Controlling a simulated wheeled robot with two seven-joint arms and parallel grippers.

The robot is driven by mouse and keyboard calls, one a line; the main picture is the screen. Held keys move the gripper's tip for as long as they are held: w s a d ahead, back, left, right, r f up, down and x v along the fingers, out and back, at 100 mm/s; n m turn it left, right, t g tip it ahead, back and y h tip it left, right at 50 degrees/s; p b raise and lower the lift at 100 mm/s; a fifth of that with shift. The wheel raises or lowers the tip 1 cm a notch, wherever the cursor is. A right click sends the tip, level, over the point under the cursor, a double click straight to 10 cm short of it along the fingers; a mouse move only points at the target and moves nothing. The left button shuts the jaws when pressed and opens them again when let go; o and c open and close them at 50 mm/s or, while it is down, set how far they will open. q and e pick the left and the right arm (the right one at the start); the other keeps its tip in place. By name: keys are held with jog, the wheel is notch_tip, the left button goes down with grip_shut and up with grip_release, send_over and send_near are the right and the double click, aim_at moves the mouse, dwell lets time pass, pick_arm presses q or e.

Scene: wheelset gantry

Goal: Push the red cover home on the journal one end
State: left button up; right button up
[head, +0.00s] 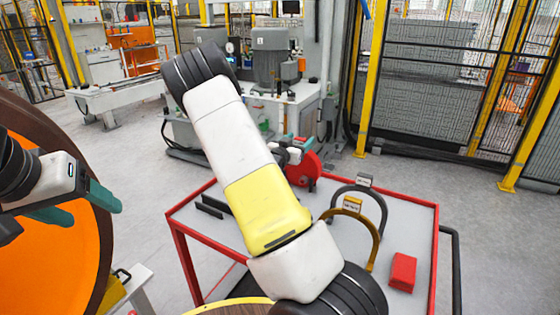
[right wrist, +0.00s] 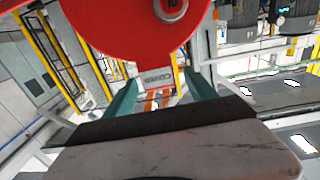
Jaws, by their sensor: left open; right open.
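A red round cover (head: 306,169) shows past my right arm in the head view, by the far edge of the cart. In the right wrist view the red cover (right wrist: 125,28) fills the top, with a grey round fitting on its face and a small pale label at its lower edge. My right gripper (right wrist: 160,88) is open, its teal fingers just below the cover; I cannot tell whether they touch it. In the head view it is mostly hidden by the arm. My left gripper (head: 78,206) is open and empty in front of the large orange-and-brown wheel (head: 60,262). I cannot make out the journal end.
A red-framed cart (head: 408,222) carries a grey arch (head: 372,191), a yellow arch (head: 374,250), a red block (head: 402,271) and black bars (head: 212,208). A machine with grey motors (head: 271,62) stands behind. Yellow-posted fencing (head: 372,80) is at the right. Open floor lies between.

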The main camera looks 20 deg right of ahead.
jog(key=shift+x, duration=1.55)
grip_shut()
